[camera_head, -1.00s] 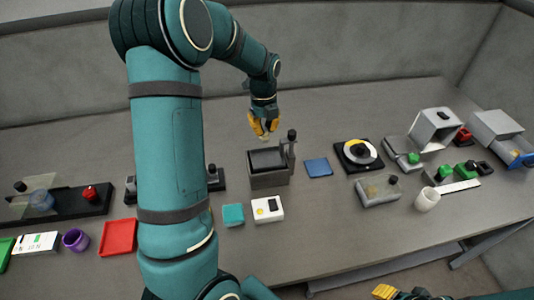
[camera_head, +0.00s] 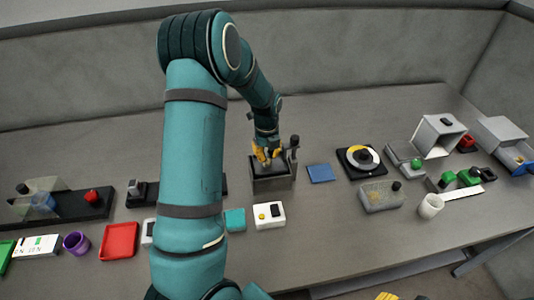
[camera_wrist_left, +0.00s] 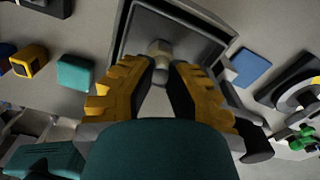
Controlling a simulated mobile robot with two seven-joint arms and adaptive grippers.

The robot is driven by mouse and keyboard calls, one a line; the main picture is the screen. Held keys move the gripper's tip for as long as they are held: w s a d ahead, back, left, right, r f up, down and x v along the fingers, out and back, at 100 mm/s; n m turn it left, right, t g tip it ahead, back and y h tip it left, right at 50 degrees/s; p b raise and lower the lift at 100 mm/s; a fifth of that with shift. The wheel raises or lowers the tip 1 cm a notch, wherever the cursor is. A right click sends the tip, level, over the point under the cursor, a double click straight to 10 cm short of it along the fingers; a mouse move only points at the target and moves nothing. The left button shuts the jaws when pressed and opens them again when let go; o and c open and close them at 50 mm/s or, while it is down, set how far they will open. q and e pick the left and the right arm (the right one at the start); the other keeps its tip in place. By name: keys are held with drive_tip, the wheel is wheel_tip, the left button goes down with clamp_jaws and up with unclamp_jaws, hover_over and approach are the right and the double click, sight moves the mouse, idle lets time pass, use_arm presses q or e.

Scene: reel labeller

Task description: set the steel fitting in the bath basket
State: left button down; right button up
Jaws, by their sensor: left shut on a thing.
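My left gripper (camera_head: 266,161) is shut on the small steel fitting, whose pale metal end (camera_wrist_left: 160,48) shows between the yellow fingertips in the left wrist view. The gripper points down at the open top of the dark grey bath (camera_head: 272,184), which has a post with a black knob at its right side. The bath's pale rim and dark inside also fill the upper middle of the left wrist view. I cannot make out the basket apart from the bath, nor whether the fitting touches its floor. Only yellow tips of my right gripper (camera_head: 387,296) show at the bottom edge.
A blue pad (camera_head: 321,173) lies right of the bath, with a round dial device (camera_head: 361,160) beyond it. The table behind the bath is clear.

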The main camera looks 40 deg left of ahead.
sight(267, 155)
use_arm(q)
drive_tip(key=shift+f, duration=0.2)
drive_tip(key=c, duration=1)
unclamp_jaws()
drive_tip(key=shift+r, duration=0.15)
drive_tip(key=shift+r, duration=0.25)
wheel_tip(267, 155, up, 12)
drive_tip(key=shift+a+f+p, duration=0.15)
drive_tip(key=shift+p, duration=0.3)
drive_tip(key=shift+f, duration=0.15)
